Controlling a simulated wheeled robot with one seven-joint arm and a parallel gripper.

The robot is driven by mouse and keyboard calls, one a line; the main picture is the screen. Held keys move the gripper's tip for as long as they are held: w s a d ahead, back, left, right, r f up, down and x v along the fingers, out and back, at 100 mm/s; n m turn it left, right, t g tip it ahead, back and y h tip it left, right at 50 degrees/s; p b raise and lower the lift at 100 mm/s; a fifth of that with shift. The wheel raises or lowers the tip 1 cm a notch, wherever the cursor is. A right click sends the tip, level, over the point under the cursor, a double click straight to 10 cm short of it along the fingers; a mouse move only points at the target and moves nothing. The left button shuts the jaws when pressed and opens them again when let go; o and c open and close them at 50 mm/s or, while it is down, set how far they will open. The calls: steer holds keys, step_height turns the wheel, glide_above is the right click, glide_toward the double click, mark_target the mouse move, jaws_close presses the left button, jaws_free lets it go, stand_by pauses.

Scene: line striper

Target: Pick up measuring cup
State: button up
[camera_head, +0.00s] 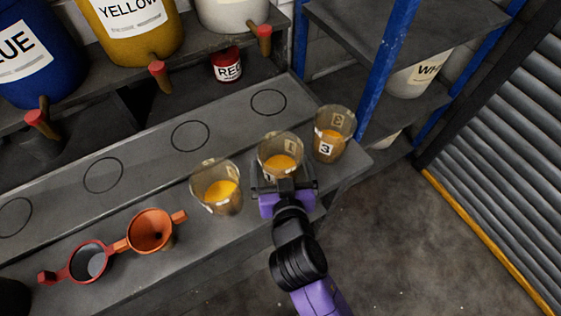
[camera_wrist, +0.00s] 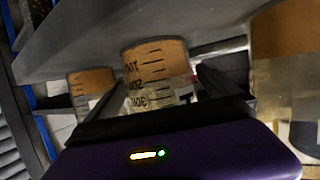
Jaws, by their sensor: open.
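Three clear measuring cups with yellow-orange contents stand along the front part of the grey bench: a left cup (camera_head: 207,172), a middle cup (camera_head: 279,146) and a right cup (camera_head: 334,115) marked 3. My gripper (camera_head: 284,183) is open at the near side of the middle cup, low on it. In the wrist view the middle cup (camera_wrist: 155,68), with its upside-down scale marks, shows between the two dark fingers. I cannot tell whether either finger touches it. The other cups show at the left (camera_wrist: 92,82) and right (camera_wrist: 285,85) edges of that view.
An orange funnel (camera_head: 150,230) and a red-rimmed funnel (camera_head: 88,262) sit left on the bench (camera_head: 140,190). Blue (camera_head: 40,60), yellow (camera_head: 125,45) and red (camera_head: 227,67) containers stand behind. A blue-post shelf (camera_head: 388,50) is at right; open floor lies in front.

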steer(key=shift+c, duration=0.4)
steer(key=c, duration=1.4)
steer(key=shift+w, duration=0.1)
steer(key=c, duration=0.3)
steer(key=shift+r, duration=0.1)
